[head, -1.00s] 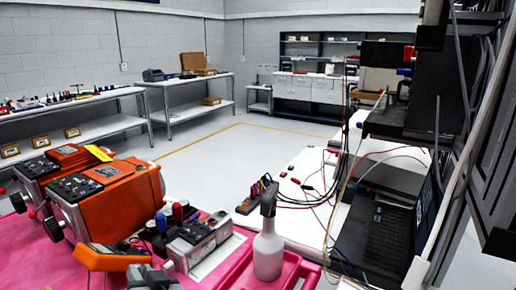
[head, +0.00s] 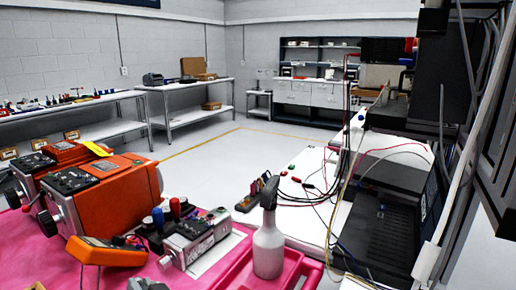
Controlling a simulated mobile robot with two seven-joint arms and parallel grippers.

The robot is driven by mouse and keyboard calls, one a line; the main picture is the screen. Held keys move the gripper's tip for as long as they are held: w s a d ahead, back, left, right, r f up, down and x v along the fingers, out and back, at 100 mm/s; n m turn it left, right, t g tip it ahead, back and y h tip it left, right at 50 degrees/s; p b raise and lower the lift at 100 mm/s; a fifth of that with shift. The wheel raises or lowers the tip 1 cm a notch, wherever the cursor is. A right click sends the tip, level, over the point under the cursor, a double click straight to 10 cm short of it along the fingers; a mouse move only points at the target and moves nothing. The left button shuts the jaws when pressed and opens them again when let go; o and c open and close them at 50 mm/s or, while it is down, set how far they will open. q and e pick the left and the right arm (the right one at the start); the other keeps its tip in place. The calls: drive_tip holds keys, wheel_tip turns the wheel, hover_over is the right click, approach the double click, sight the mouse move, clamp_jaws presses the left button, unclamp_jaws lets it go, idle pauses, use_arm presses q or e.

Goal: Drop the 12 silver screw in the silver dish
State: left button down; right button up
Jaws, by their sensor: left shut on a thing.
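My left gripper (head: 147,285) shows only as a small grey piece at the bottom edge, over the pink mat in front of the orange meter. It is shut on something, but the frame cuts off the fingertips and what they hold. I cannot make out the silver screws or the silver dish in this view. My right gripper is not in view.
Orange motor units (head: 118,200) stand on the pink mat (head: 60,268) at left, with an orange handheld meter (head: 106,251) in front.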

use_arm(q)
drive_tip(key=c, duration=0.9)
unclamp_jaws()
drive_tip(key=shift+s+d, duration=0.1)
drive_tip(key=shift+b+v, duration=0.5)
drive_tip(key=shift+v, duration=2.95)
drive_tip(key=shift+s, duration=0.1)
